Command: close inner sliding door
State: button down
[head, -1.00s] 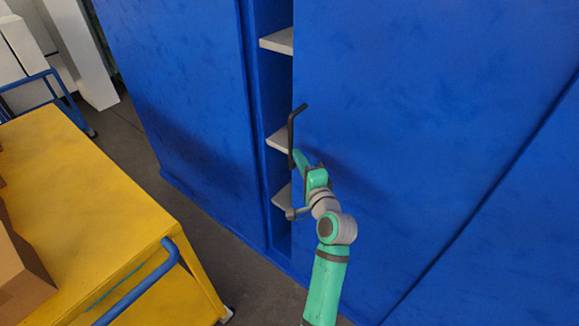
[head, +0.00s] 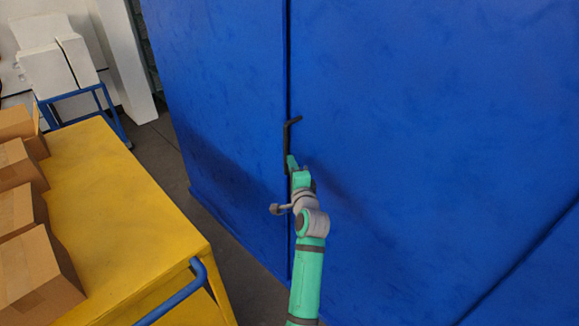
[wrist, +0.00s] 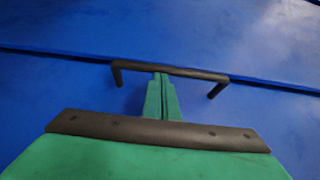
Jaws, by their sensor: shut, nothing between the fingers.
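The blue sliding door (head: 420,130) fills the middle and right of the head view. Its left edge meets the neighbouring blue panel (head: 225,90) along a thin dark seam, and no shelves show between them. A black bar handle (head: 287,148) stands upright near that edge. It also shows in the wrist view (wrist: 170,70), where it runs parallel to the seam. My gripper (head: 291,162) is at the handle's lower part. In the wrist view its green fingers (wrist: 160,78) are shut together, with their tips at the handle bar. I cannot tell whether they touch it.
A yellow cart (head: 125,205) with a blue push handle (head: 180,295) stands at left, close to the cabinet, with cardboard boxes (head: 30,275) on it. A strip of grey floor (head: 225,240) lies between cart and cabinet. Another seam runs at lower right.

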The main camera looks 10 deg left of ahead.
jog(key=shift+a+r, duration=0.25)
jog(key=shift+a, duration=0.1)
jog(key=shift+d, duration=0.1)
